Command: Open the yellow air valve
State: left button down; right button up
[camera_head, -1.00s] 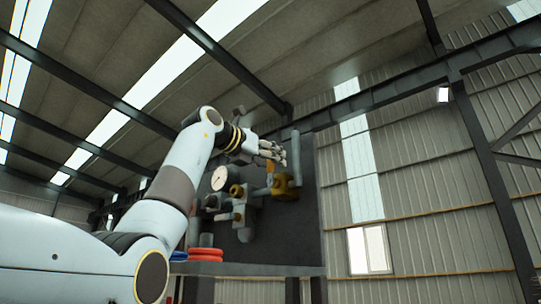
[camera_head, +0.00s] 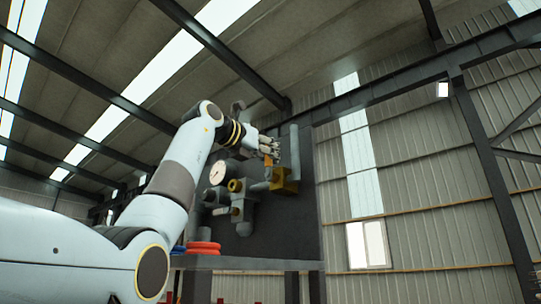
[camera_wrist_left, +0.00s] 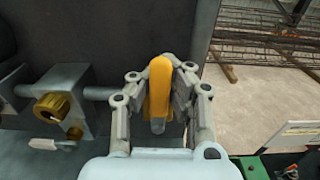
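The yellow air valve's upright lever (camera_wrist_left: 160,85) stands between the fingers of my left gripper (camera_wrist_left: 160,75) in the left wrist view. The fingers are spread on both sides of the lever. The right finger looks close to it; contact is unclear. In the head view my left gripper (camera_head: 268,146) is at the top of the valve (camera_head: 286,182), which sits on a dark panel. The fingers partly hide the lever there. My right gripper is not in view.
A pressure gauge (camera_head: 218,173) and grey pipe fittings with a brass part (camera_head: 236,186) sit left of the valve on the panel. A vertical grey pipe (camera_head: 295,150) stands right of it. Red rings (camera_head: 204,248) lie on the shelf below.

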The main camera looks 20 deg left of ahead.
pick_arm(q)
jog(key=shift+w+a+f, duration=0.1)
jog(key=shift+f, duration=0.05)
jog(key=shift+w+a+f+n, duration=0.25)
jog(key=shift+a+n, duration=0.25)
jog(key=shift+n, duration=0.65)
jog(key=shift+w+a+f+n, duration=0.2)
jog(key=shift+a+n, duration=0.3)
jog(key=shift+n, duration=0.7)
jog(key=shift+w+a+f+n, duration=0.2)
jog(key=shift+a+n, duration=0.3)
jog(key=shift+n, duration=0.65)
jog(key=shift+f, duration=0.1)
jog(key=c, duration=2)
grip_release()
jog(key=o, duration=0.7)
jog(key=shift+s+a+r, duration=0.3)
jog(key=shift+s+a, duration=0.05)
jog(key=shift+s, duration=0.2)
jog(key=shift+o, duration=0.3)
jog(key=shift+w+d, duration=0.2)
jog(key=shift+w, duration=0.05)
jog(key=v, duration=1.2)
